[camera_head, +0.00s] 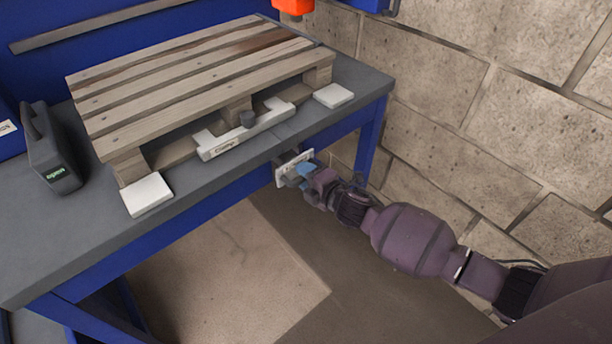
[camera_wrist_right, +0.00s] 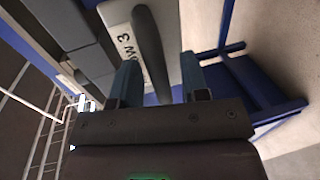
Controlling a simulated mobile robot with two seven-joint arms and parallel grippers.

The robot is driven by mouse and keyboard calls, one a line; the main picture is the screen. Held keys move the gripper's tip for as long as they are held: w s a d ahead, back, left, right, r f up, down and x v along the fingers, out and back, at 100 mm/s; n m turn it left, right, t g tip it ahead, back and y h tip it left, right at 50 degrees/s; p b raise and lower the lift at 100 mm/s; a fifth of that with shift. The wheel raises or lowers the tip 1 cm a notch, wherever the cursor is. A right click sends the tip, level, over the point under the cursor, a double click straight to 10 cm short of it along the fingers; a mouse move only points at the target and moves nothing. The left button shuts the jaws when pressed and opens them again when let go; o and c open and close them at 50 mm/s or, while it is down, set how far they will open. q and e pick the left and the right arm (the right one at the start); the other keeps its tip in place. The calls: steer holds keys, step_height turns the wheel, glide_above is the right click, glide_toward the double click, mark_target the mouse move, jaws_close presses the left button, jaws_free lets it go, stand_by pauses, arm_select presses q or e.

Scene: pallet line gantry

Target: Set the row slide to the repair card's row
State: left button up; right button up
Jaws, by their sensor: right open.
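The row slide's white plate (camera_head: 281,180) is on the front edge of the workbench, partly hidden by my right gripper. In the right wrist view the plate (camera_wrist_right: 170,22) carries a partly covered label that seems to end in "W 3". A dark grey bar-shaped handle (camera_wrist_right: 150,45) stands out from the plate. My right gripper (camera_head: 298,174) is at the plate. In the wrist view its open fingers (camera_wrist_right: 160,80) are on either side of the handle's near end; I cannot tell whether they touch it. I make out no repair card. My left gripper is not in view.
A wooden pallet (camera_head: 190,75) lies on the grey benchtop (camera_head: 60,225). A white bar marked "Clamp" (camera_head: 245,133) and white pads (camera_head: 147,195) are along its front. A grey handled block marked "open" (camera_head: 50,150) stands left. A block wall (camera_head: 460,100) rises at the right.

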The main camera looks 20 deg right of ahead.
steer(key=c, duration=0.7)
jaws_close()
arm_select(q)
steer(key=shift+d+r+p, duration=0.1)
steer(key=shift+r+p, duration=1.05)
steer(key=shift+p, duration=0.2)
arm_select(e)
steer(key=f+v, duration=0.1)
steer(key=v, duration=0.7)
steer(key=shift+s+f, duration=0.35)
steer(key=shift+s, duration=0.05)
steer(key=shift+d, duration=0.1)
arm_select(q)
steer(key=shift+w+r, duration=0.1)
arm_select(e)
steer(key=o, duration=0.7)
jaws_free()
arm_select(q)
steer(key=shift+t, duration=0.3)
